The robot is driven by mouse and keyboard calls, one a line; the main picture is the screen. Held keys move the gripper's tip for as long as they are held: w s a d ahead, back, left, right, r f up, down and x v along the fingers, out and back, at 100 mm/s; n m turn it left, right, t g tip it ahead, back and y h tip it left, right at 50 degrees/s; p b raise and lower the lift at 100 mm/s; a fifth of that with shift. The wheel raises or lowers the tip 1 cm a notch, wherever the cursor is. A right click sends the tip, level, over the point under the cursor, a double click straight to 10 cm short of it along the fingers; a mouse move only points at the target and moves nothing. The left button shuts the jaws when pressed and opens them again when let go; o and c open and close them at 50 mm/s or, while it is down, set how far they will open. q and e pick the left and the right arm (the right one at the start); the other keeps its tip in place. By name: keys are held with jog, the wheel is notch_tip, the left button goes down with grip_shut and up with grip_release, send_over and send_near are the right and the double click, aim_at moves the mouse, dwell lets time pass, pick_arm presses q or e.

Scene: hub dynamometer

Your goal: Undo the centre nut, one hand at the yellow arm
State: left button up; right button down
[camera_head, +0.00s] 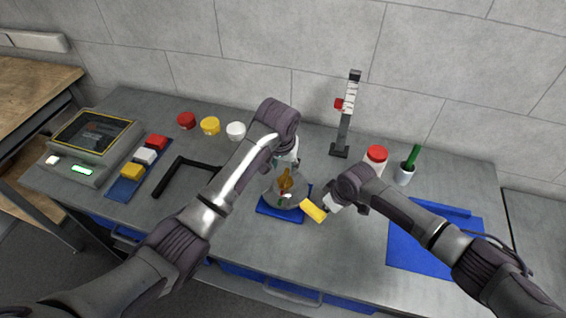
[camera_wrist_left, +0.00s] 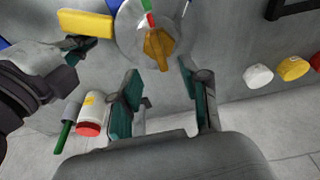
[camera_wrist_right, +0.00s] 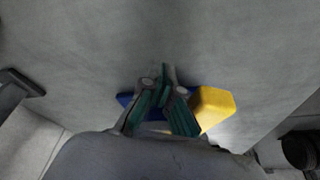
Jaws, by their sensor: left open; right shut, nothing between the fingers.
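The hub is a round grey disc (camera_wrist_left: 133,40) on a blue base (camera_head: 270,209) near the table's front. A brass-coloured centre nut (camera_wrist_left: 157,45) stands on it, with a red and green mark beside it. The yellow arm (camera_head: 313,210) sticks out from the hub; it also shows in the left wrist view (camera_wrist_left: 85,24). My left gripper (camera_wrist_left: 160,82) is open above the hub, its fingers apart and short of the nut, empty. My right gripper (camera_wrist_right: 162,88) is shut and empty beside the yellow arm (camera_wrist_right: 213,106); I cannot tell whether they touch.
A black angled bar (camera_head: 179,172) lies left of the hub. Red, yellow and white caps (camera_head: 236,131) stand behind. A blue mat (camera_head: 420,250) lies front right.

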aim_at(285, 175)
pick_arm(q)
jog(key=shift+x, duration=3.15)
jog(key=shift+c, duration=0.2)
grip_shut()
